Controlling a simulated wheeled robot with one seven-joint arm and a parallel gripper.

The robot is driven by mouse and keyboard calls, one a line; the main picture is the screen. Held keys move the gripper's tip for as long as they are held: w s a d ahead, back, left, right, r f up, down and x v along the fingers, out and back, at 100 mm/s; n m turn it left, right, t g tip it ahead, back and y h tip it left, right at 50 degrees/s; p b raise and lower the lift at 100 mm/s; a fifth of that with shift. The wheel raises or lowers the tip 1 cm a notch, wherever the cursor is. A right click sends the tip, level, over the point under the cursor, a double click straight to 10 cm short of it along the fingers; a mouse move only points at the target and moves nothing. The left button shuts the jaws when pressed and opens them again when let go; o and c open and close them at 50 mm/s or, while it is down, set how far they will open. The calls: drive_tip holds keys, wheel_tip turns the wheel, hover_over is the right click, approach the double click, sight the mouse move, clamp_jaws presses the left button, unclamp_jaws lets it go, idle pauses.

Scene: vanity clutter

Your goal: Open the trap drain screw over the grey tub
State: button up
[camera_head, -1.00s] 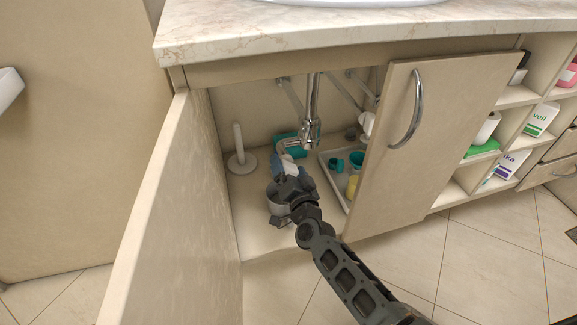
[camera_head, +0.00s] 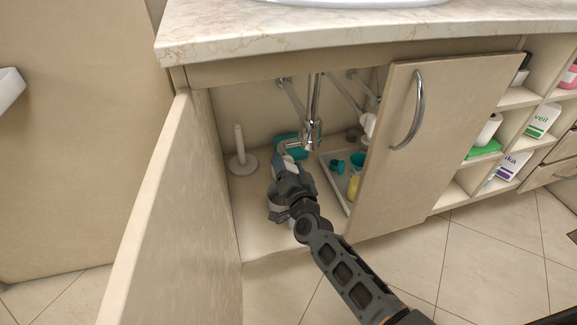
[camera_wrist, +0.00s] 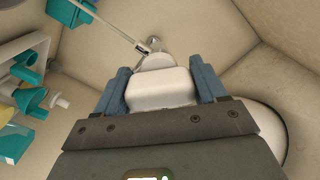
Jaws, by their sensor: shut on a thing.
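The chrome trap (camera_head: 311,132) hangs under the sink inside the open cabinet. My gripper (camera_head: 284,160) is just below and left of it. Whether the screw has turned cannot be told.
A white stand with a post (camera_head: 239,148) is left of my gripper. A tray (camera_head: 333,184) with teal cups and a yellow item is to the right. The open left door (camera_head: 165,205) and the right door (camera_head: 430,140) flank the opening.

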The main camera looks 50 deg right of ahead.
drive_tip(key=shift+r+n+p, duration=0.2)
drive_tip(key=shift+n+p, duration=0.5)
drive_tip(key=shift+p, duration=0.25)
drive_tip(key=shift+f+n+p, duration=0.2)
drive_tip(key=shift+n+p, duration=0.4)
drive_tip(key=shift+n, duration=0.3)
drive_tip(key=o, duration=1)
drive_tip(key=shift+c, duration=0.2)
drive_tip(key=p+v, duration=0.1)
drive_tip(key=v, duration=0.7)
drive_tip(key=shift+w, duration=0.1)
